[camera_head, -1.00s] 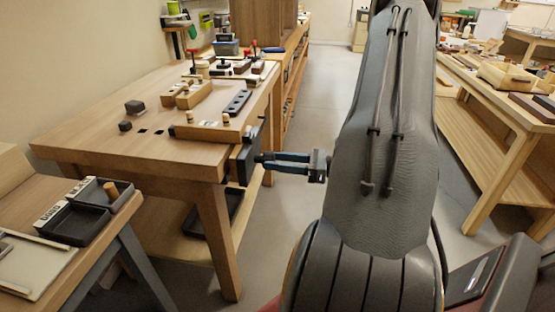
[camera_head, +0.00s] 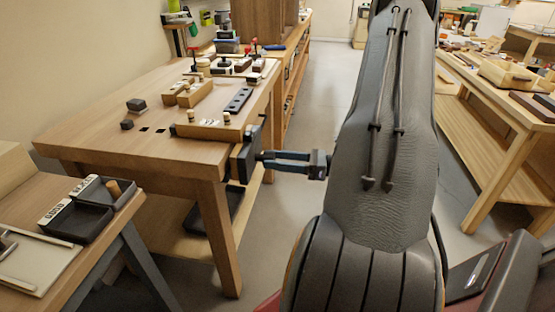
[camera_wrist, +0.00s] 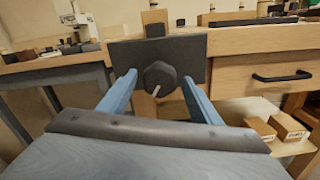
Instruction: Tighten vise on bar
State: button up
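The vise (camera_head: 243,160) is a dark plate on the right front end of the wooden bench; it also shows in the wrist view (camera_wrist: 192,50). A dark hexagonal hub (camera_wrist: 160,77) with a thin pale pin sits in the middle of the plate. My gripper (camera_head: 262,160) points left at the vise. In the wrist view my gripper's blue fingers (camera_wrist: 159,82) stand either side of the hub, with a gap on both sides, so it is open. A light wooden piece (camera_wrist: 154,18) rises behind the plate; I cannot tell whether it is the bar.
The bench top (camera_head: 95,135) carries wooden blocks, a dark drilled block (camera_head: 239,100) and small dark pieces. A side table with black trays (camera_head: 82,220) stands at the front left. Another workbench (camera_head: 480,120) stands at the right. The floor between the benches is clear.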

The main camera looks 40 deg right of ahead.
jog(key=p+v, duration=0.1)
jog(key=v, duration=0.6)
jog(key=shift+p, duration=0.3)
dwell(0.4)
dwell(0.5)
